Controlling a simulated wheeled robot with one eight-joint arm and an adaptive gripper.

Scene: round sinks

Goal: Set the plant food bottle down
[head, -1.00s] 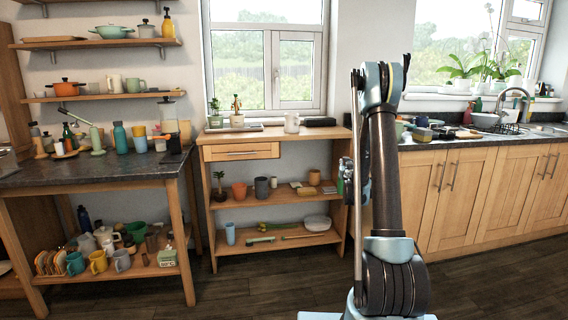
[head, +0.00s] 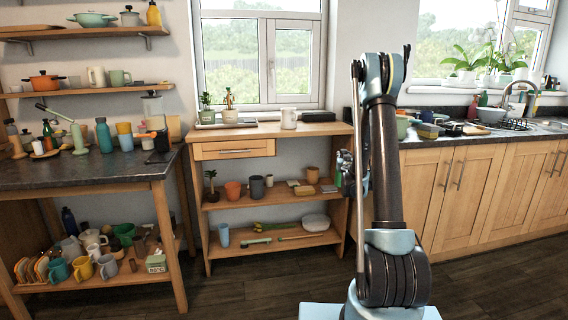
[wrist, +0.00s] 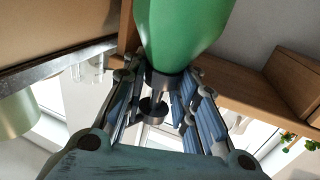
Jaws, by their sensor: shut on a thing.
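The plant food bottle (wrist: 183,30), a smooth green body with a dark narrow part at its lower end in the picture, fills the top middle of the wrist view. My gripper (wrist: 165,90) is shut on it, with a finger on each side of the dark part. In the head view my gripper (head: 347,175) is mostly hidden behind my arm, in front of the right side of the wooden shelf unit. The bottle cannot be made out clearly there.
The wooden shelf unit (head: 224,164) holds pots and small items, with bare wood between them. Its top carries potted plants, a white mug (head: 288,118) and a dark box (head: 318,116). A crowded dark counter (head: 92,175) stands left; the sink counter (head: 440,142) stands right.

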